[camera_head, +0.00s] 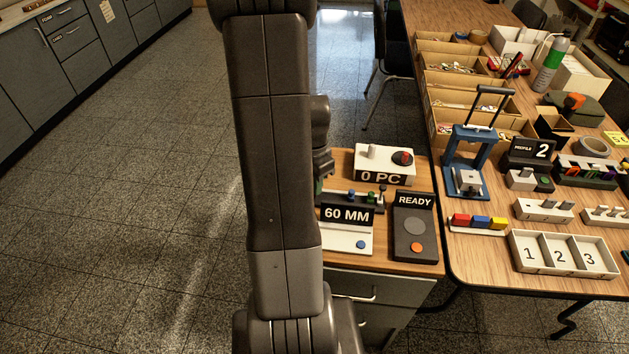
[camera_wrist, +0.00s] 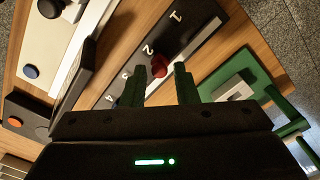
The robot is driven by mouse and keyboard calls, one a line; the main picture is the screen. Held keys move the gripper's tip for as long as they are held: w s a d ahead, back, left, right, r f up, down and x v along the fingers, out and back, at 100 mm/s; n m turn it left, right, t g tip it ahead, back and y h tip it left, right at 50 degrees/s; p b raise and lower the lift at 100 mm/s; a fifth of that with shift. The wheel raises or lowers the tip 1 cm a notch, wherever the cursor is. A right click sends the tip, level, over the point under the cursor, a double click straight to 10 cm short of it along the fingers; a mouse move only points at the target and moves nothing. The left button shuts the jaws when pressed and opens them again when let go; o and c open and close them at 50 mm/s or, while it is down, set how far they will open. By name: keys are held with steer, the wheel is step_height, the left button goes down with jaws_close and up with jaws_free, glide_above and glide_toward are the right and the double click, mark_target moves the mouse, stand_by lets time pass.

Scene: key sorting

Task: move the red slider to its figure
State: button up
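The red slider (camera_wrist: 158,67) shows as a red knob in the wrist view, beside a black strip (camera_wrist: 195,32) with white figures. The figures 1 and 2 read clearly; the lower ones are partly hidden by my gripper. The knob is nearest the 2. My gripper (camera_wrist: 160,68) has its two green fingers apart, one on each side of the knob, with small gaps showing.
In the head view, a "60 MM" sign (camera_head: 346,215), a "READY" box (camera_head: 415,230) and a "0 PC" box (camera_head: 385,168) crowd the small cabinet top. A blue press (camera_head: 467,165) and a 1-2-3 tray (camera_head: 563,269) stand on the table at right. A green fixture (camera_wrist: 215,72) lies close by in the wrist view.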

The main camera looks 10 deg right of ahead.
steer(key=shift+o, duration=0.7)
step_height(320, 180, up, 14)
steer(key=p, duration=0.1)
steer(key=shift+f, duration=0.2)
step_height(320, 180, down, 14)
steer(key=shift+r+b, duration=0.2)
steer(key=shift+b, duration=0.35)
steer(key=shift+s+d, duration=0.1)
steer(key=shift+d, duration=0.15)
steer(key=shift+s+d, duration=0.1)
steer(key=shift+d, duration=0.3)
